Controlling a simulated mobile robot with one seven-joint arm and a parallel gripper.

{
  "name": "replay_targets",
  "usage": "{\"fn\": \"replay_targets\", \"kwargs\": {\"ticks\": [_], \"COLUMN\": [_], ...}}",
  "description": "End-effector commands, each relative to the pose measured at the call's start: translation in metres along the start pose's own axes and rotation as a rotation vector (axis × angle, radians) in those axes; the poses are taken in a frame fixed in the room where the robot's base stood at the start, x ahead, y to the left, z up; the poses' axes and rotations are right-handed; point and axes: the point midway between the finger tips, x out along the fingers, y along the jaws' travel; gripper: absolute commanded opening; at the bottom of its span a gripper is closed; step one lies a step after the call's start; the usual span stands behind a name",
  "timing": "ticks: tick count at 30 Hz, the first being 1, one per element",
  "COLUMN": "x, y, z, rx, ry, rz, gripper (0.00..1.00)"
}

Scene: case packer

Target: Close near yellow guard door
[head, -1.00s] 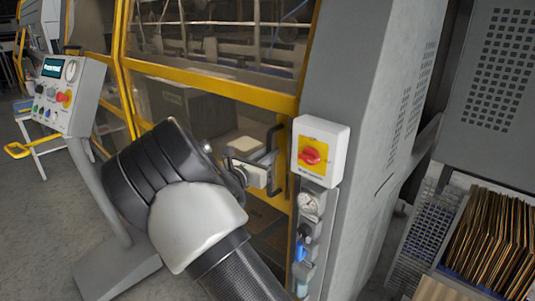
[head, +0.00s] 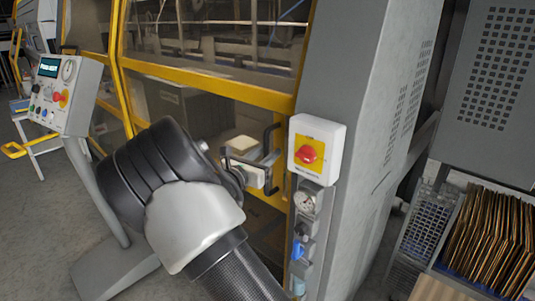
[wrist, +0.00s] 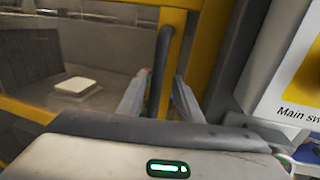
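The near yellow guard door (head: 205,82) has a yellow frame with clear panes. It stands beside the grey machine post, and I cannot tell whether a gap is left at its edge. Its dark upright bar handle (head: 270,138) is near the door's right side. My gripper (head: 262,172) is at the handle in the head view, partly hidden by my arm. In the wrist view, the handle (wrist: 161,62) rises between my two spread fingers (wrist: 159,98), one on each side. The fingers look apart, with no firm grip visible.
A white box with a red main switch (head: 308,152) is on the grey post right of the handle, with a gauge (head: 304,202) below. A control pedestal (head: 62,92) stands at left. A rack of cardboard sheets (head: 495,240) is at lower right.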

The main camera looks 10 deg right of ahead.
Motion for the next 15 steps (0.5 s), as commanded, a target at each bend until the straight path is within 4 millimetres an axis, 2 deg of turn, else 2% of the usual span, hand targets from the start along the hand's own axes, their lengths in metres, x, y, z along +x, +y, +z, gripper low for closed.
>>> {"fn": "replay_targets", "kwargs": {"ticks": [5, 15], "x": [-0.026, -0.109], "y": [0.002, 0.001], "z": [-0.001, -0.001], "rx": [0.000, -0.001], "ry": [0.002, 0.002], "rz": [0.005, 0.004], "gripper": [0.33, 0.33]}}
